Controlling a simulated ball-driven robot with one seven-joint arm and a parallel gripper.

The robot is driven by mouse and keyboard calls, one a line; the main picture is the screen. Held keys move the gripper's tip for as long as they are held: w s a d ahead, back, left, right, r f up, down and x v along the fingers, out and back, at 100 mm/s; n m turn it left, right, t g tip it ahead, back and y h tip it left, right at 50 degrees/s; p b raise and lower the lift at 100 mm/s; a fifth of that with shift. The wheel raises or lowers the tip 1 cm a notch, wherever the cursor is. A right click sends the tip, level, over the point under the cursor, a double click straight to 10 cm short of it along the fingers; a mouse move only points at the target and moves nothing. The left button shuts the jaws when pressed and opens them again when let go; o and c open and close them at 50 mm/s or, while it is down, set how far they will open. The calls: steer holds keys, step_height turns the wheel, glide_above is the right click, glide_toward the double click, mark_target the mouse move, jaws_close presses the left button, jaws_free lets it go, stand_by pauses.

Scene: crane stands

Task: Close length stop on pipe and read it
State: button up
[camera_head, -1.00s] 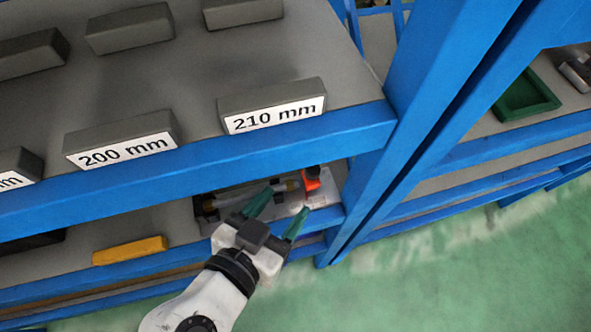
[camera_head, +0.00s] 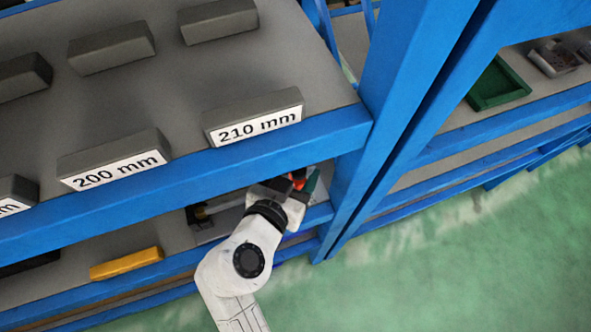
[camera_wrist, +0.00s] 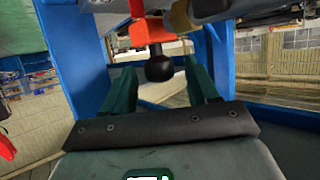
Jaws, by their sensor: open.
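The length stop (camera_wrist: 150,33) is an orange-red block with a round black knob (camera_wrist: 158,68) in the wrist view. A sliver of its orange (camera_head: 298,182) shows in the head view on the lower shelf. A tan pipe end (camera_wrist: 183,16) appears close beside the block in the wrist view. My gripper (camera_wrist: 160,82) is open, with one green finger on each side of the knob and visible gaps between. In the head view my gripper (camera_head: 297,183) covers most of the stop and pipe. No length reading is visible on the stop.
Above is a blue-edged shelf (camera_head: 190,165) with grey blocks labelled 200 mm (camera_head: 115,172) and 210 mm (camera_head: 255,130). A blue post (camera_head: 385,110) stands just right of my gripper. A yellow block (camera_head: 127,263) lies left on the lower shelf. Green floor is open at lower right.

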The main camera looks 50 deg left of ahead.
steer(key=c, duration=0.8)
steer(key=shift+s+a+f+b, duration=0.15)
steer(key=shift+s+b, duration=0.25)
steer(key=shift+b, duration=0.4)
steer(key=o, duration=0.8)
steer(key=shift+s, duration=0.15)
steer(key=b+v, duration=0.1)
steer(key=v, duration=0.9)
steer(key=shift+s+r+b, duration=0.25)
steer(key=shift+r+b, duration=0.05)
steer(key=shift+r, duration=0.05)
